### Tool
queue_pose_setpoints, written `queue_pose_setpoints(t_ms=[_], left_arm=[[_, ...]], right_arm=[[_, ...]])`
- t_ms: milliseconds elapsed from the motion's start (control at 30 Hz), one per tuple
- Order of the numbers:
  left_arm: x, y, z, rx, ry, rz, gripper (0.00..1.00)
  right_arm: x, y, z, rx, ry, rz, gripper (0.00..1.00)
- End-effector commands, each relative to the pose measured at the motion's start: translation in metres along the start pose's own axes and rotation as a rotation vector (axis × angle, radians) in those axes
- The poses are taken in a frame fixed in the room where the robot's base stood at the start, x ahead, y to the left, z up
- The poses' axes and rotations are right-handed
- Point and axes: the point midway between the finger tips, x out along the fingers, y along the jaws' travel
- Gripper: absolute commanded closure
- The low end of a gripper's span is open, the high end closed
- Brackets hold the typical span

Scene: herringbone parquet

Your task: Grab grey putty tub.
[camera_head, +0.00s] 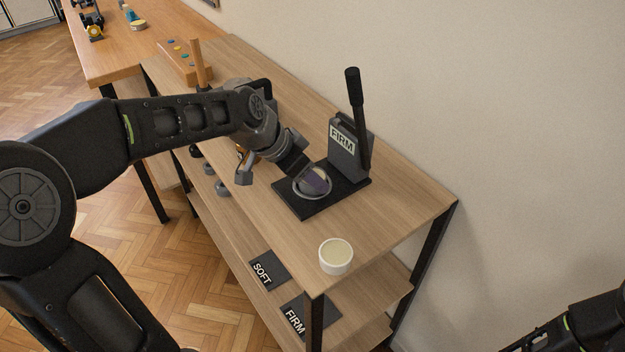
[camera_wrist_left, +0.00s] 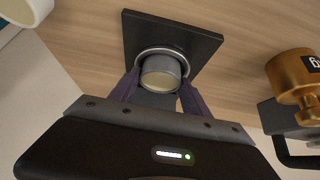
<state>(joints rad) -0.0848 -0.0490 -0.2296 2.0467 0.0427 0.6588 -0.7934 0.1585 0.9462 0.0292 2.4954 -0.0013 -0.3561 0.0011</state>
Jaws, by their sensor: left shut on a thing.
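The grey putty tub (camera_wrist_left: 160,76), with pale putty showing at its top, is in the round ring on the black base plate (camera_head: 296,208) of the press marked FIRM (camera_head: 343,147). My left gripper (camera_head: 314,180) reaches down over the plate from the left. In the left wrist view its two purple fingers (camera_wrist_left: 160,92) are on either side of the tub, shut on it. In the head view a finger partly hides the tub. I cannot tell whether the tub touches the plate. My right gripper is out of view; only part of my right arm shows at bottom right.
The press's black lever (camera_head: 356,100) stands upright. A white tub (camera_head: 336,263) stands near the bench's front corner. A brass weight (camera_wrist_left: 293,77) is close by. SOFT (camera_head: 266,270) and FIRM (camera_head: 296,318) labels mark a lower shelf. A wall runs along the right.

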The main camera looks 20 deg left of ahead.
Motion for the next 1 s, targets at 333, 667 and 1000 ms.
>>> queue_pose_setpoints(t_ms=[333,667,1000], left_arm=[[0.000,0.000,0.000,0.000,0.000,0.000,0.87],[-0.001,0.000,-0.001,0.000,0.001,0.000,0.97],[-0.025,0.000,-0.017,0.001,0.004,-0.002,0.97]], right_arm=[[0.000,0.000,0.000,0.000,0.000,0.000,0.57],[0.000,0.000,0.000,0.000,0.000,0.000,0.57],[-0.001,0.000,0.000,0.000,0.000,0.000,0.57]])
